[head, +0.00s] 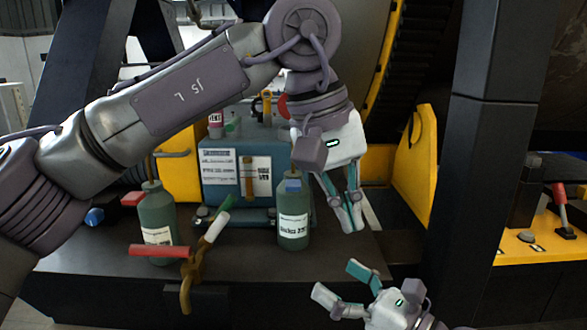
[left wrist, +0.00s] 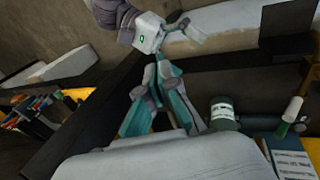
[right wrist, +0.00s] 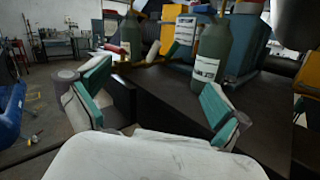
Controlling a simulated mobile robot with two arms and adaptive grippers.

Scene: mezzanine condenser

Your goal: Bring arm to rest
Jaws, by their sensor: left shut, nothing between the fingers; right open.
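My left arm crosses the head view from the left, and its gripper (head: 350,222) points down in front of the workbench, fingers together and empty. In the left wrist view my left gripper's fingers (left wrist: 161,68) converge with nothing between them. My right gripper (head: 342,282) is low in the head view, below the left one, fingers spread and empty. In the right wrist view its fingers (right wrist: 152,95) stand wide apart, with dark bench and bottles beyond. My right gripper's white body (left wrist: 148,35) also shows near the left fingers in the left wrist view.
On the dark bench (head: 235,262) stand two green bottles, one at left (head: 157,215) and one nearer the middle (head: 293,228). A blue case (head: 222,178) with labels stands behind them. A red-and-brass valve handle (head: 192,262) sits at the front. A dark post (head: 482,150) rises at right.

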